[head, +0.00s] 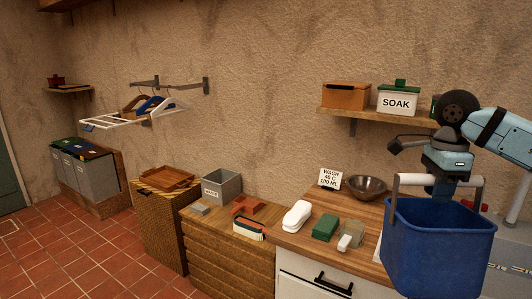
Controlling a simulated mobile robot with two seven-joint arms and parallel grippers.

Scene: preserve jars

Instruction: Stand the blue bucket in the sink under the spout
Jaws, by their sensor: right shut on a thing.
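The blue bucket (437,248) hangs roughly upright at the lower right in the head view. Its pale handle grip (412,180) is up, over the bucket's open top. My right gripper (447,184) comes down from above and is shut on the bucket's handle. The fingertips are partly hidden by the handle. The bucket is in front of the right part of the wooden counter (383,212) and covers what lies behind it. I cannot make out the sink or the spout. My left gripper is not in view.
On the counter stand a metal bowl (367,187), a wash sign (330,179), a white bottle-like item (297,215) and a green block (325,227). A shelf (375,117) above holds a wooden box (346,95) and a SOAK box (398,101). Red-tiled floor is clear at left.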

